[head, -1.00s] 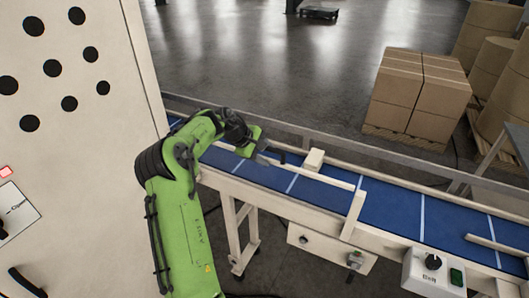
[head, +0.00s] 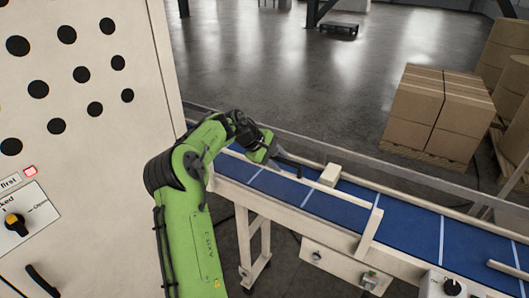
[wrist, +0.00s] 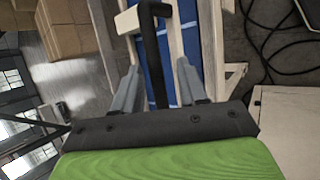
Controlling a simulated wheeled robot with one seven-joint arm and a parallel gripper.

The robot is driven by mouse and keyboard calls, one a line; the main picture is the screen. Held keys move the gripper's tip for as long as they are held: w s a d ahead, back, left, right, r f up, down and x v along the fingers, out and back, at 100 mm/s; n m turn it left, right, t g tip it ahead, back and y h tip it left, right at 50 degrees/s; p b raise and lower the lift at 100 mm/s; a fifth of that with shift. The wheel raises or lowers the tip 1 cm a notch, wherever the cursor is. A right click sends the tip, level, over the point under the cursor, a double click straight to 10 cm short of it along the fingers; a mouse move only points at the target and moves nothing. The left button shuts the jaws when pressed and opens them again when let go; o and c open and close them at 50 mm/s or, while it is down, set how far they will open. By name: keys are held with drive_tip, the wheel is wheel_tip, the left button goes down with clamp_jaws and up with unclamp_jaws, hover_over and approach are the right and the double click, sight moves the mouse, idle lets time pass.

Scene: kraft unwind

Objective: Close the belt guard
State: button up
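A cream bar frame with a crosspiece (head: 369,232) spans the blue belt (head: 410,234); it appears to be the belt guard, but I cannot be sure. A small cream block (head: 330,175) sits at the belt's far side. My gripper (head: 288,166) is above the belt, left of the crosspiece. In the wrist view my gripper (wrist: 158,72) has its grey fingers apart. A black hooked bar (wrist: 154,55) runs between them, with gaps on both sides.
A cream cabinet (head: 95,180) with a yellow-black knob (head: 16,223) and black handle (head: 42,281) stands at left. A control box with a knob (head: 452,287) is at the conveyor's near side. Stacked cartons (head: 430,110) stand behind.

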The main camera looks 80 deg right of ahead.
drive_tip(key=v, duration=1.2)
drive_tip(key=shift+w+a, duration=0.25)
drive_tip(key=shift+w, duration=0.1)
